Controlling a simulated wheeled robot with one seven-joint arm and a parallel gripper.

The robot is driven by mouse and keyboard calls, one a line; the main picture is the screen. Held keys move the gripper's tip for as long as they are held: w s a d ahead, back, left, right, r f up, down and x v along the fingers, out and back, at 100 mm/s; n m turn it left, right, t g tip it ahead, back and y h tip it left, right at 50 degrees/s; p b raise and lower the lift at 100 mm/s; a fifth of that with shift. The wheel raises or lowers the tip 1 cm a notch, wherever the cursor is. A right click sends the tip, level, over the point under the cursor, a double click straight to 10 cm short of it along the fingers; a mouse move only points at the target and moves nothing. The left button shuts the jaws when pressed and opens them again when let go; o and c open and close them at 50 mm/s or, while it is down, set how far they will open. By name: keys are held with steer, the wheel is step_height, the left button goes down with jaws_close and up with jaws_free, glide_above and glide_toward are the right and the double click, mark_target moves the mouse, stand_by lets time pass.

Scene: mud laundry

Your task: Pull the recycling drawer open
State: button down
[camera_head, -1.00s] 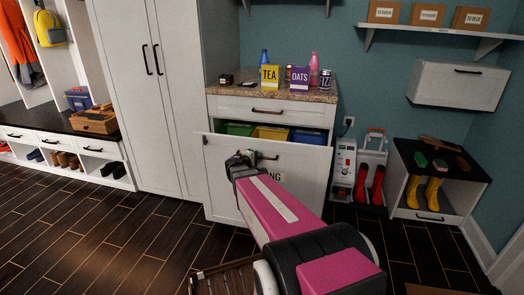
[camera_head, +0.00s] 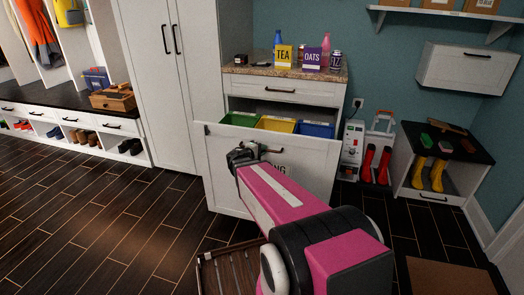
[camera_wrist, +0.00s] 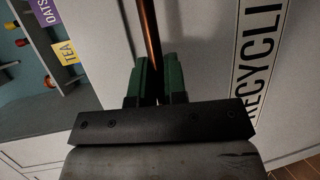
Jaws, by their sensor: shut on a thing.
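The white recycling drawer (camera_head: 308,169) stands pulled out from the cabinet, with green, yellow and blue bins (camera_head: 276,124) showing behind its front. Its bar handle (camera_head: 270,151) is near the top of the front, partly hidden by my gripper. My gripper (camera_head: 243,152) is at the handle. In the wrist view, the green fingers of my gripper (camera_wrist: 159,82) are shut on the copper-coloured handle bar (camera_wrist: 150,35), beside the label (camera_wrist: 262,55) reading "RECYCLI".
A granite counter (camera_head: 285,71) above holds tea and oats tins. Red boots (camera_head: 375,163) and a low bench with yellow boots (camera_head: 428,173) stand at right. A slatted wooden item (camera_head: 228,272) lies on the floor near my arm. Floor at left is clear.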

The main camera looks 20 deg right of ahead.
steer(key=c, duration=1.2)
jaws_free()
steer(key=v, duration=1)
steer(key=shift+s+a, duration=0.15)
steer(key=shift+a, duration=0.2)
